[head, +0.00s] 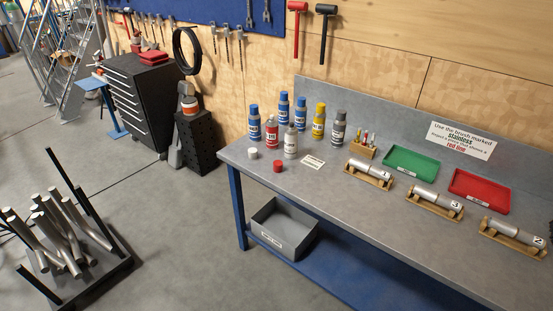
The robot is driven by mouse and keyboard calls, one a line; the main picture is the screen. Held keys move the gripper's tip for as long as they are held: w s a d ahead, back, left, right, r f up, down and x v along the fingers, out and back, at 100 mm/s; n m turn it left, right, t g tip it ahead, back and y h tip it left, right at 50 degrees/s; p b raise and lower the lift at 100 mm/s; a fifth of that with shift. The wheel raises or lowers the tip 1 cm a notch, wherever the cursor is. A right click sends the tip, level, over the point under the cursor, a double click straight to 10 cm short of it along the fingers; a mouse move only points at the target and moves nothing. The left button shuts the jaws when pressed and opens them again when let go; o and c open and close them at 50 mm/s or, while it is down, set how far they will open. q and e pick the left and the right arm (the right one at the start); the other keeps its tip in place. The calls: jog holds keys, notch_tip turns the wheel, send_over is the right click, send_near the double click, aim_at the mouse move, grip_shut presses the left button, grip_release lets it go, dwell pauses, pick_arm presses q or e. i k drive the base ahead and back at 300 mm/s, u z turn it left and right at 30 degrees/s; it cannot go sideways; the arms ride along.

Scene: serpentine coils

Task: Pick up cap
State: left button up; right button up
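A small white cap (252,153) lies on the grey workbench (345,200) near its left end. A small red cap (278,166) lies to its right, a little closer to the front edge. Behind them stand several upright bottles: a blue one (254,122), a red one (271,132), a white one (291,141), a yellow one (318,121) and a grey one (338,128), with more blue ones at the back. Which bottles lack a cap is too small to tell. Neither of my grippers is in view.
A small label card (312,161) lies right of the caps. A brush holder (362,150), a green tray (411,164), a red tray (480,190) and numbered cylinders on wooden stands (369,174) fill the bench's right. A grey bin (283,230) sits below.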

aim_at(278, 164)
jog(key=u, duration=0.25)
jog(key=k, duration=0.45)
jog(key=u, duration=1.35)
jog(key=i, duration=1.7)
jog(key=z, duration=0.5)
jog(key=i, duration=1)
jog(key=z, duration=0.75)
